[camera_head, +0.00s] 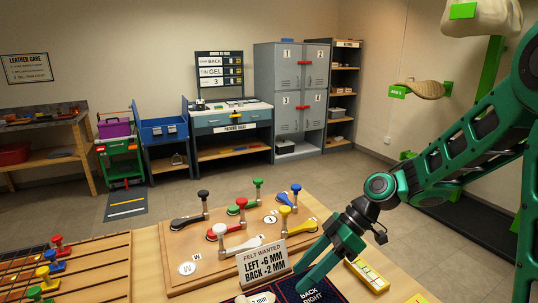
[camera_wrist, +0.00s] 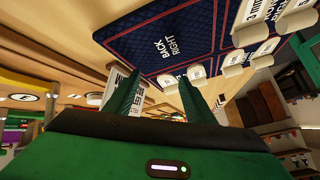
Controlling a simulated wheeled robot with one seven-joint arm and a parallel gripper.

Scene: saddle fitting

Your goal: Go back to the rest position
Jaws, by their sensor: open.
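My gripper (camera_head: 312,278) is low over the front of the wooden bench in the head view, beside a dark blue pad (camera_head: 298,291) lettered BACK RIGHT. In the wrist view my gripper (camera_wrist: 158,98) has its two green fingers apart, with nothing seen held between them. The blue quilted pad (camera_wrist: 190,35) lies close beyond the fingers, with several white labelled pieces along its right part. The lower part of the pad is cut off in the head view.
A sign (camera_head: 264,261) reading FELT WANTED stands left of my gripper. Behind it is a board (camera_head: 185,262) with several coloured-knob levers. A yellow piece (camera_head: 367,275) lies to the right. Grey lockers (camera_head: 290,90) and a drawer bench (camera_head: 232,118) stand across open floor.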

